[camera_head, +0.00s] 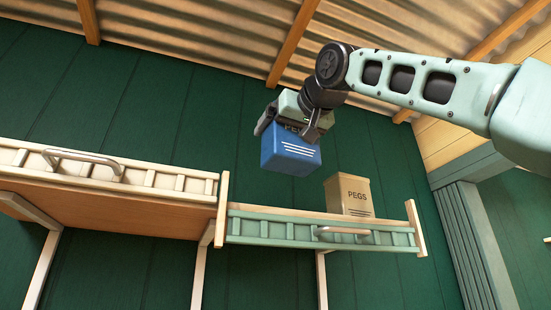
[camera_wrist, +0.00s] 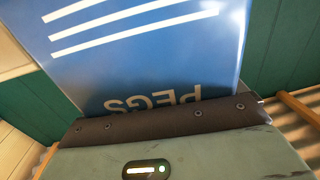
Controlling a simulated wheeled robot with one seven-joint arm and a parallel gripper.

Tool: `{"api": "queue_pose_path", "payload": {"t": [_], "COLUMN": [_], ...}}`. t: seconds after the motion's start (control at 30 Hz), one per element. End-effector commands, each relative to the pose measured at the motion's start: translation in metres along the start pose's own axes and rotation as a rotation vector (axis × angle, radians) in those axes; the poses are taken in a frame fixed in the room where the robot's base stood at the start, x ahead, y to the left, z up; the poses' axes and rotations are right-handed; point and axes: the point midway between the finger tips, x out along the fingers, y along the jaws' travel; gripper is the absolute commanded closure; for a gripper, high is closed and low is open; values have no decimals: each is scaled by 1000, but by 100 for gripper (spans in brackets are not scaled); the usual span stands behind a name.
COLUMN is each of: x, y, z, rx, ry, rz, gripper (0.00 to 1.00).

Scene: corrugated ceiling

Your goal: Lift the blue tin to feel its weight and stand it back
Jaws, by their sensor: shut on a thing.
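The blue tin (camera_head: 291,156) has white stripes on its side and hangs in the air above the pale green-railed shelf (camera_head: 270,231). A gap shows between its base and the shelf rail. My gripper (camera_head: 290,128) is shut on the tin from above, with a finger on each side of its top. In the wrist view the tin (camera_wrist: 150,60) fills the upper middle, its lettering "PEGS" upside down close to the dark edge of my gripper (camera_wrist: 165,120). The tin's far side is hidden.
A white-railed shelf (camera_head: 105,172) with a metal handle adjoins on the left. A green plank wall (camera_head: 130,110) is behind, and a corrugated ceiling (camera_head: 200,30) with wooden beams is above.

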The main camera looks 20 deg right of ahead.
Motion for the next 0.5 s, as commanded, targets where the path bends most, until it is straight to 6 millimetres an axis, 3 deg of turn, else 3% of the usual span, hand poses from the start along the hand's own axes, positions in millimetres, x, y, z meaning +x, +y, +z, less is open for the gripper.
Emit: {"api": "queue_pose_path", "payload": {"t": [0.03, 0.2, 0.5], "x": [-16, -49, -81], "y": [-1, -4, -7], "z": [0, 0, -2], "rx": [1, 1, 0], "ry": [9, 7, 6], "rz": [-2, 0, 0], "gripper": [67, 67, 67]}}
